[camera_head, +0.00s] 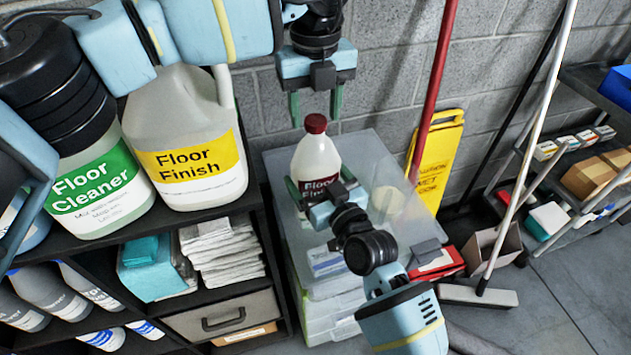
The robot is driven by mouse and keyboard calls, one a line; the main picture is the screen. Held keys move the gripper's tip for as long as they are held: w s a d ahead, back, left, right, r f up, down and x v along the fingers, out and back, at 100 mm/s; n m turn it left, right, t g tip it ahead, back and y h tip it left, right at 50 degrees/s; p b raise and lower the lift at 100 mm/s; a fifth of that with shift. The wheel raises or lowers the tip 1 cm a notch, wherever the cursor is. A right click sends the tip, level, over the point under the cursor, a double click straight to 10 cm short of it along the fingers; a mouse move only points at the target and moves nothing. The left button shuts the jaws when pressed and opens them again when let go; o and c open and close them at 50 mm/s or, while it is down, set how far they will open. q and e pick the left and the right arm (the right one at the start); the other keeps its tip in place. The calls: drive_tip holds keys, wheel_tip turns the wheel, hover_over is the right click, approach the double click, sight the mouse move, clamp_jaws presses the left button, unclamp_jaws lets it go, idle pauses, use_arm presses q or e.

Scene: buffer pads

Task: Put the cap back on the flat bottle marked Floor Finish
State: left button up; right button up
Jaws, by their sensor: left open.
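The flat bottle (318,158) is whitish with a dark red label, of which "Floor Fi" shows. It stands upright over the clear plastic bin at the middle. The dark red cap (316,124) sits on top of its neck; I cannot tell how tightly. My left gripper (316,112) points down from above, open, with one green finger on each side of the cap and gaps between. My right gripper (320,186) reaches in from the lower right, its fingers on both sides of the bottle's body, seemingly closed on it. Its wrist hides the lower label and bottle base.
The clear bin (385,225) stands beside a dark shelf (200,225) with a big Floor Finish jug (190,140) and a Floor Cleaner jug (95,180). A red pole (435,80) and a yellow caution sign (436,160) stand behind. Open floor lies at lower right.

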use_arm(q)
drive_tip(key=shift+f, duration=0.5)
drive_tip(key=c, duration=1)
drive_tip(key=m, duration=0.6)
drive_tip(key=shift+m, duration=0.3)
drive_tip(key=o, duration=1.1)
drive_tip(key=shift+r, duration=0.1)
